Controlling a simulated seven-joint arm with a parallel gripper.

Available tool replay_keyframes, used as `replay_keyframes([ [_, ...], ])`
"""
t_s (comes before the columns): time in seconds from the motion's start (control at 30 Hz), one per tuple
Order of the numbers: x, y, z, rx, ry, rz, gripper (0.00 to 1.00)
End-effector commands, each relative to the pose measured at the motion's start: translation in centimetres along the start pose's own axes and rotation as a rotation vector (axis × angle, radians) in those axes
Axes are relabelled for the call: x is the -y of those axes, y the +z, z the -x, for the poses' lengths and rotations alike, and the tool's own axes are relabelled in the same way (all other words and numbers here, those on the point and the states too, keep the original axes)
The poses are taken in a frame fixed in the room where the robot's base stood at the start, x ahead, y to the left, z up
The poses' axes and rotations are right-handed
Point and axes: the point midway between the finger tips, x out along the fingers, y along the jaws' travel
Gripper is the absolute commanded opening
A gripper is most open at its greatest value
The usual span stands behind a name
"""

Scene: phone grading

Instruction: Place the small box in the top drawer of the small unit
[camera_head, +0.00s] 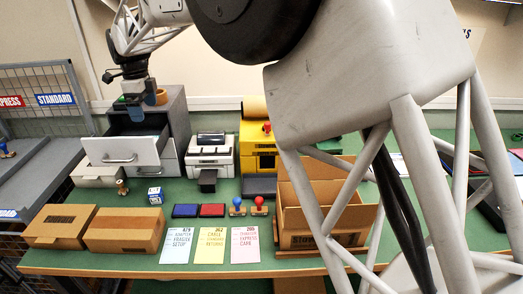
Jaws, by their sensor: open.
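The small box (155,195), white with blue markings, sits on the green table in front of the small unit. The small unit (177,120) is a grey cabinet at the back left. Its top drawer (122,152), with a pale front and a bar handle, is pulled out, and its dark inside partly shows. My gripper (133,104) is open above the back of that drawer, near the unit's top, with blue-grey fingers pointing down. It is apart from the small box. I see nothing clearly held between the fingers.
A tan roll (157,97) is on the unit. A wooden stamp (121,187) stands left of the small box. Two closed cartons (124,230) and an open carton (322,239) line the front. A printer (210,155) stands right of the unit. My arm blocks the right side.

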Motion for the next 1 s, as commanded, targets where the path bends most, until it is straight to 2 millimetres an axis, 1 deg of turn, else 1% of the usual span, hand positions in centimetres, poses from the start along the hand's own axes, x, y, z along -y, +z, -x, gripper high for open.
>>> replay_keyframes([
  [0.13, 0.0, -0.1, 0.0, 0.0, 0.0, 0.002, 0.99],
  [0.2, -0.1, -0.5, 0.1, 0.001, -0.001, 0.008, 0.99],
  [0.27, -0.1, -1.1, 0.3, 0.002, -0.002, 0.019, 0.99],
  [0.37, -0.3, -2.8, 0.9, 0.005, -0.008, 0.053, 0.99],
  [0.47, -0.8, -5.5, 1.7, 0.009, -0.016, 0.107, 0.99],
  [0.57, -1.5, -9.0, 2.5, 0.013, -0.026, 0.18, 0.99],
  [0.6, -1.9, -10.6, 2.9, 0.014, -0.032, 0.215, 0.99],
  [0.67, -2.7, -13.0, 3.4, 0.016, -0.042, 0.268, 0.99],
  [0.7, -3.2, -14.6, 3.7, 0.017, -0.047, 0.306, 0.99],
  [0.77, -4.2, -17.1, 4.2, 0.017, -0.057, 0.361, 0.99],
  [0.8, -4.9, -18.7, 4.5, 0.017, -0.064, 0.399, 0.99],
  [0.87, -5.9, -21.0, 4.8, 0.015, -0.074, 0.454, 0.99],
  [0.9, -6.7, -22.5, 4.9, 0.014, -0.079, 0.491, 0.99],
  [0.97, -7.8, -24.7, 5.0, 0.011, -0.087, 0.546, 0.99],
  [1.0, -8.7, -26.1, 5.0, 0.008, -0.093, 0.584, 0.99],
])
